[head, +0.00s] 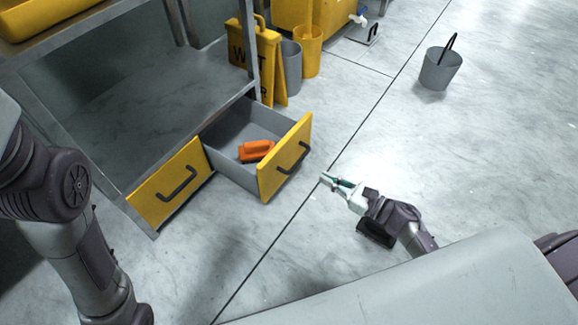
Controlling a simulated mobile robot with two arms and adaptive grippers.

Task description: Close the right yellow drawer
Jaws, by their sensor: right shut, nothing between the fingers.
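The right yellow drawer (288,158) is pulled out from under the metal workbench. It has a yellow front with a black handle and a grey inside. An orange object (256,151) lies in it. The left yellow drawer (170,184) beside it is flush with the bench. My right gripper (324,179) is shut and empty. It is to the right of the open drawer's front, apart from the handle, and points toward it. My left arm comes in at the left edge, and its gripper is out of the picture.
The metal workbench (140,95) fills the upper left. A yellow wet-floor sign (256,60), a grey bin (290,68) and a yellow bin (311,52) stand behind the drawer. A grey bucket (439,70) stands at the upper right.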

